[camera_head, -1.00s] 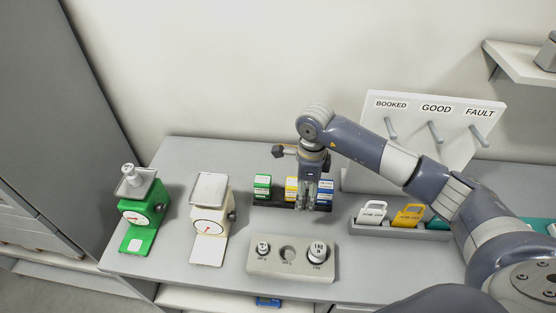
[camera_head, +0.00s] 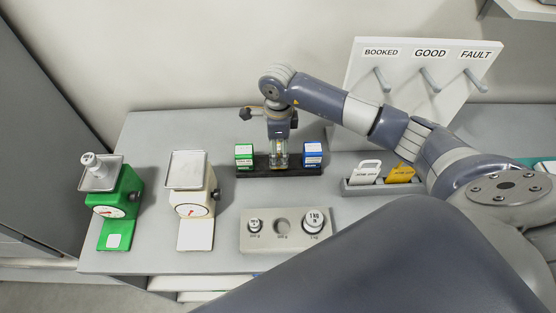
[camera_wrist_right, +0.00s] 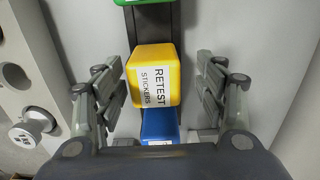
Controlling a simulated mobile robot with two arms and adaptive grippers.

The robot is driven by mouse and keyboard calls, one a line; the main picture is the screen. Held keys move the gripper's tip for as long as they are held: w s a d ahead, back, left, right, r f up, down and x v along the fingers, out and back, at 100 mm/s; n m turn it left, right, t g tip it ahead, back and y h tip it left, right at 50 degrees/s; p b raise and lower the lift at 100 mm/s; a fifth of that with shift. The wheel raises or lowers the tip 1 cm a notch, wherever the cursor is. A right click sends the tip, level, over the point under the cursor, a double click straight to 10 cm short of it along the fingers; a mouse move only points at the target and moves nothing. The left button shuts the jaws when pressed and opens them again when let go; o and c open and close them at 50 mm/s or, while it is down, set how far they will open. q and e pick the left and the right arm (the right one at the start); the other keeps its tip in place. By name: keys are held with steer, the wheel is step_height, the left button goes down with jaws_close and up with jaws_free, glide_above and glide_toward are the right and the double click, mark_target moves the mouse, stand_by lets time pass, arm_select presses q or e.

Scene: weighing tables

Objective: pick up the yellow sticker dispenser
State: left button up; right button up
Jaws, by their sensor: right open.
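The yellow sticker dispenser (camera_wrist_right: 152,57) shows in the right wrist view, with a white label reading "RETEST STICKERS". It stands between a green dispenser (camera_head: 244,154) and a blue dispenser (camera_head: 313,153) in a dark rack (camera_head: 300,171). In the head view my right gripper hides most or all of it. My right gripper (camera_head: 279,161) points down at the rack's middle place. In the right wrist view its open fingers (camera_wrist_right: 158,95) are on either side of the yellow dispenser, with visible gaps. My left gripper is not in view.
In front of the rack is a grey weight block (camera_head: 262,242) with two weights. A green scale (camera_head: 118,200) and a cream scale (camera_head: 190,200) stand left. A tag tray (camera_head: 375,187) and a peg board (camera_head: 400,60) stand right.

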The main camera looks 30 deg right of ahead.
steer(key=f, duration=0.1)
steer(key=f+b, duration=0.1)
steer(key=f, duration=0.1)
steer(key=shift+s+a+f, duration=0.1)
steer(key=shift+s+f, duration=0.05)
steer(key=shift+s, duration=0.15)
steer(key=shift+f+b, duration=0.35)
steer(key=shift+c, duration=0.6)
steer(key=c, duration=1.1)
steer(key=shift+w+r, duration=0.1)
steer(key=shift+r, duration=0.15)
step_height(320, 180, up, 8)
steer(key=b, duration=0.3)
steer(key=shift+r, duration=0.75)
steer(key=o, duration=0.5)
steer(key=c, duration=0.3)
arm_select(q)
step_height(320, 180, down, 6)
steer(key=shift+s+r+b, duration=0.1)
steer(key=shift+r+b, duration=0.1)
steer(key=shift+b, duration=0.1)
